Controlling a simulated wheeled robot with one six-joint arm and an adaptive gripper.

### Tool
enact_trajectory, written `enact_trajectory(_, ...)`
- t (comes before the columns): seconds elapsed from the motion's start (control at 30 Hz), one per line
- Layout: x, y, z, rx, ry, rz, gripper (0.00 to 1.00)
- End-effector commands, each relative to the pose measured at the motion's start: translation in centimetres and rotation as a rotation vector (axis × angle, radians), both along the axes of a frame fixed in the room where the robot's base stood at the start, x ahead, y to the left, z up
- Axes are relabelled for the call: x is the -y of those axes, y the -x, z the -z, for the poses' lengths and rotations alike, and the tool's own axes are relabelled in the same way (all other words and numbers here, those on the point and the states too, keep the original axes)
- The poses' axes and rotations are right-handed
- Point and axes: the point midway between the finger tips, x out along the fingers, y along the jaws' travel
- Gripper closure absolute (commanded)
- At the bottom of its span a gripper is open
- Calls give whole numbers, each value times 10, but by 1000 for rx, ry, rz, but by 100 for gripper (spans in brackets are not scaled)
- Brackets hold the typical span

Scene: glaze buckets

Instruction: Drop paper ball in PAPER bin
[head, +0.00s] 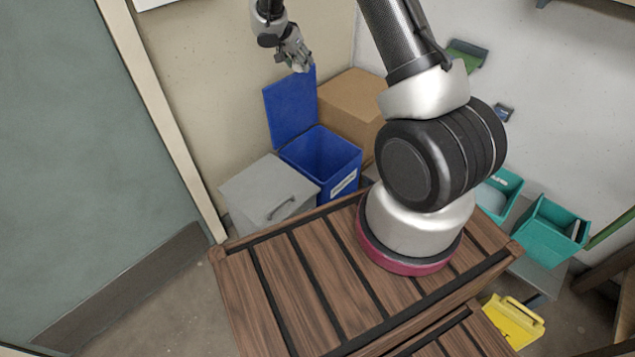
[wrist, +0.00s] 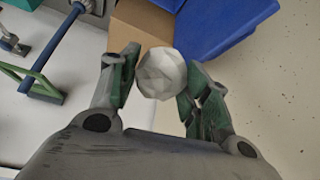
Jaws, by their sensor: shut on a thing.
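My gripper (head: 298,62) is up near the wall at the top of the head view, above the raised lid of a blue bin. In the wrist view its two fingers (wrist: 161,88) are shut on a white, faceted paper ball (wrist: 161,72). The blue bin (head: 342,164) stands open on the floor behind the wooden deck, its lid (head: 289,108) tilted up. It has a white label (head: 344,182) too small to read. Blue bin parts (wrist: 215,25) show beyond the ball in the wrist view.
A grey bin (head: 255,190) with a shut lid stands left of the blue bin. A cardboard box (head: 350,103) is behind it, against the wall. Teal bins (head: 550,235) and a yellow object (head: 513,322) are at right. A door (head: 80,150) is at left.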

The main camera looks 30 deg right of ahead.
Motion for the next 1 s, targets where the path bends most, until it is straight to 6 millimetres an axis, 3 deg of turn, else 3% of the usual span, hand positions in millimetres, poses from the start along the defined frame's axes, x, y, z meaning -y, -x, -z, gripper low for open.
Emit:
enact_trajectory(0.03,12,-6,31,-7,2,105,62)
enact_trajectory(0.17,40,-10,105,-8,3,388,62)
enact_trajectory(0.3,63,3,181,-6,4,668,62)
enact_trajectory(0.4,73,16,223,-3,2,818,62)
enact_trajectory(0.53,79,31,257,-2,1,939,62)
enact_trajectory(1.0,82,39,310,-1,0,995,62)
